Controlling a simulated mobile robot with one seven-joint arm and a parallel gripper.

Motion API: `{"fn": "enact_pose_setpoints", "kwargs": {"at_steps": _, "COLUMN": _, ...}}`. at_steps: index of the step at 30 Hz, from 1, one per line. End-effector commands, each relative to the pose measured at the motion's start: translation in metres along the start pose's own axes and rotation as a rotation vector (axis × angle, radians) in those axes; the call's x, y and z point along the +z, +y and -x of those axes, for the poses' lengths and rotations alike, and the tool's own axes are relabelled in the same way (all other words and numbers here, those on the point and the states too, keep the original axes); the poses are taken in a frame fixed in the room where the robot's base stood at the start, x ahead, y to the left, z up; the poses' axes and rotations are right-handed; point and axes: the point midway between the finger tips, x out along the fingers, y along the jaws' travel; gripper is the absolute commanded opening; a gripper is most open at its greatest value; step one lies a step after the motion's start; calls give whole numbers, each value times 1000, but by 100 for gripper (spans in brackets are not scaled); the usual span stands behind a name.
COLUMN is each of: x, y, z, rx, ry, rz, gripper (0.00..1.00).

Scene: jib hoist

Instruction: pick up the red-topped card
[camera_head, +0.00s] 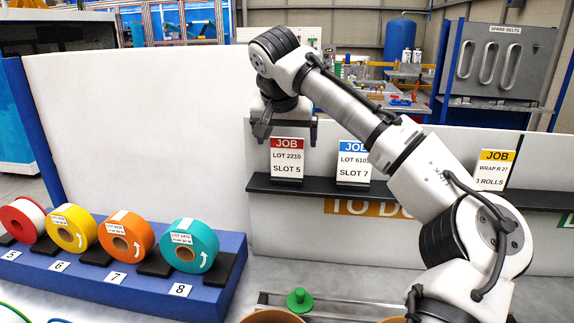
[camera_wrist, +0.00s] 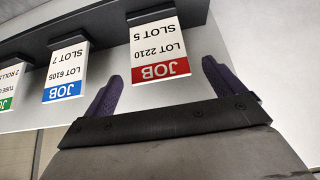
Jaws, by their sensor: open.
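The red-topped card (camera_head: 286,163) stands upright on the dark shelf in the head view and reads "JOB, LOT 2210, SLOT 5". In the wrist view the red-topped card (camera_wrist: 158,50) appears upside down, its red band lying between the two fingertips. My gripper (camera_head: 287,131) is open and empty just above the card's top edge. In the wrist view its purple fingers (camera_wrist: 162,72) are spread to either side of the card. I cannot tell whether either finger touches it.
The dark shelf (camera_head: 325,191) also holds a blue-topped card (camera_head: 353,163) right of the red one and a yellow-topped card (camera_head: 494,170) farther right. A blue rack (camera_head: 215,292) with coloured rolls stands at the left. A green knobbed object (camera_head: 299,300) sits below the shelf.

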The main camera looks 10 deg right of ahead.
Motion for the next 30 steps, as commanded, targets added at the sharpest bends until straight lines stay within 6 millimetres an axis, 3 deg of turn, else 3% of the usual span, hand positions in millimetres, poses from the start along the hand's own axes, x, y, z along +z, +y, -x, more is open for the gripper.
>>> {"fn": "enact_pose_setpoints", "kwargs": {"at_steps": 9, "x": 0, "y": 1, "z": -39, "rx": 2, "ry": -2, "rz": -1, "gripper": 94}}
{"fn": "enact_pose_setpoints", "kwargs": {"at_steps": 18, "x": 1, "y": 0, "z": -47, "rx": 0, "ry": -1, "rz": -1, "gripper": 94}}
{"fn": "enact_pose_setpoints", "kwargs": {"at_steps": 30, "x": 1, "y": 0, "z": -46, "rx": 0, "ry": 0, "rz": -1, "gripper": 43}}
